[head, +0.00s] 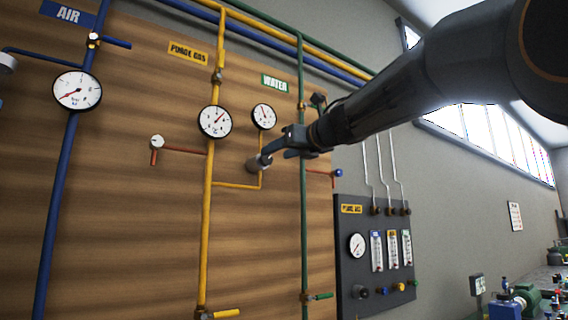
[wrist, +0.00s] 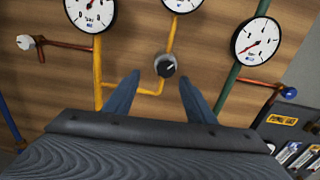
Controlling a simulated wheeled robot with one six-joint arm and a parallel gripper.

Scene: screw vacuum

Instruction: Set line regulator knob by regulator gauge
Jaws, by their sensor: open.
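The regulator knob (wrist: 165,65) is a dark round knob with a pale pointer mark, on the yellow branch pipe. In the head view the knob (head: 258,163) looks grey and is partly behind the gripper. My gripper (wrist: 158,82) is open and empty, with the knob showing between and just beyond its fingertips; I cannot tell any contact. In the head view the gripper (head: 275,154) reaches in from the right. The regulator gauge (head: 264,116) is a small white dial above the knob, its needle pointing up and slightly left. In the wrist view the top edge cuts this gauge (wrist: 182,3).
A larger gauge (head: 215,121) sits left on the yellow pipe, another (head: 77,91) on the blue pipe. A gauge (wrist: 258,40) on the green pipe is right of the knob. A red valve branch (wrist: 66,44) juts out left. A dark flowmeter panel (head: 375,255) stands right.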

